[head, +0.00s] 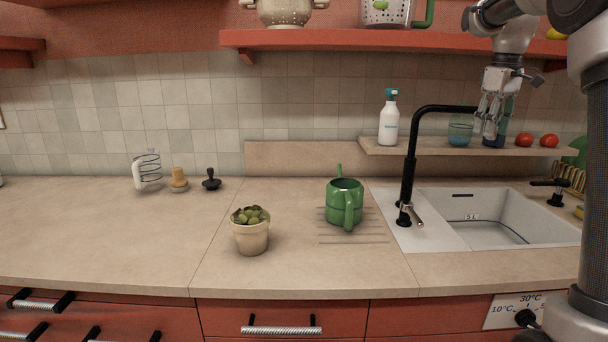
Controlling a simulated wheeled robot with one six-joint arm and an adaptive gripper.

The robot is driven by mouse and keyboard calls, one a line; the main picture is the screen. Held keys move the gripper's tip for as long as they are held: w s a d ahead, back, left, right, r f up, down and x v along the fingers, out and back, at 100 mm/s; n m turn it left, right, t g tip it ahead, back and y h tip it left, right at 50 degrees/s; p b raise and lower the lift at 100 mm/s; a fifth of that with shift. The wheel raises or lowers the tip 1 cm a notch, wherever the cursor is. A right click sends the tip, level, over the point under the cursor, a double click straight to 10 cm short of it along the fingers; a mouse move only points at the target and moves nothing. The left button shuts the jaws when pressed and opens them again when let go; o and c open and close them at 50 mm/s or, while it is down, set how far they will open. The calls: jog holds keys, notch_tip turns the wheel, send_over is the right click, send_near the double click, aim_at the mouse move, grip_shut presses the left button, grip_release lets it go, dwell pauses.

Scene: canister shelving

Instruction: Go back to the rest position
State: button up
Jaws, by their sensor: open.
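My gripper (490,128) is at the upper right, pointing down in front of the small wooden shelf (420,149). Its fingers are apart. A dark blue canister (498,141) stands upright on that shelf, partly hidden behind the fingers. I cannot tell whether the fingers touch it or only overlap it in the picture. A teal see-through glass (460,132) stands just left of the gripper, and a white bottle with a teal top (389,122) stands further left on the same shelf.
Two red tomatoes (549,141) lie right of the canister. The black tap (409,165) rises beside the sink (510,215) below. A long red shelf (330,40) runs above. A green watering can (345,203) and potted plant (251,235) stand on the counter (100,235).

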jog(key=s+a+f+m+t, duration=0.1)
jog(key=s+a+f, duration=0.2)
jog(key=s, duration=0.7)
jog(key=s+a+f+m+t, duration=0.1)
jog(key=s+a+f, duration=0.3)
jog(key=s, duration=0.7)
jog(key=s+a+f+m+t, duration=0.1)
jog(key=s+a+f+m, duration=0.1)
jog(key=s, duration=0.8)
jog(key=shift+s+a+f+m, duration=0.35)
jog(key=shift+a+f, duration=0.5)
jog(key=shift+f, duration=0.4)
